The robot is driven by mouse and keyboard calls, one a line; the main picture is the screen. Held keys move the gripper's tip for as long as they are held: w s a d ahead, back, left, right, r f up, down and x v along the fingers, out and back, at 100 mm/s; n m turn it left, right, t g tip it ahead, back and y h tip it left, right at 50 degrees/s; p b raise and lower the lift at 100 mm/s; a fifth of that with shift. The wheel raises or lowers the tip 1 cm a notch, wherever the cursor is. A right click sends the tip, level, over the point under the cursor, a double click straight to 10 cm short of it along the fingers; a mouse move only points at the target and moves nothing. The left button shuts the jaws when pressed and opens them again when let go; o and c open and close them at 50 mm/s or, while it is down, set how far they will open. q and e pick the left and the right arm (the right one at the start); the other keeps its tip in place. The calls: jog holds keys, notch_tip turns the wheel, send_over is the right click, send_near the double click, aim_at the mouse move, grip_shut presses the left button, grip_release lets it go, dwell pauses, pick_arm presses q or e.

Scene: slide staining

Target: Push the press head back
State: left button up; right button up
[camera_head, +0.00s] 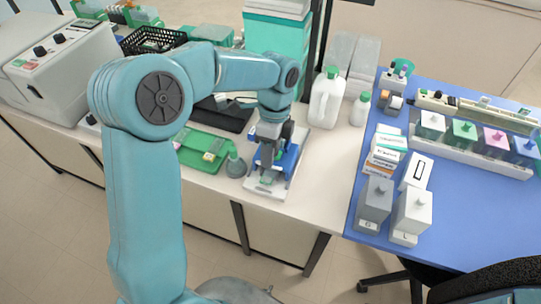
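The press (286,160) stands near the front edge of the white bench, with a blue body on a pale base plate (264,189). My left arm comes in from the left and bends down over it. My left gripper (268,148) is right at the upper part of the press, in front of the blue body. The gripper and wrist hide much of the press head, so I cannot tell its position or whether the fingers touch it. The fingers are too small and dark to tell open from shut. My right gripper is not in view.
A green tray (196,157) and a grey-green flask (235,166) stand close left of the press. A white jug (325,98) and a small bottle (360,108) stand behind right. The blue table (455,235) at right holds staining jars. Bench front right of the press is clear.

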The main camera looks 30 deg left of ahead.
pick_arm(q)
jog(key=shift+d+f, duration=0.2)
jog(key=shift+f, duration=0.8)
jog(key=shift+s+a, duration=0.1)
jog(key=shift+s, duration=0.05)
grip_shut()
dwell(0.5)
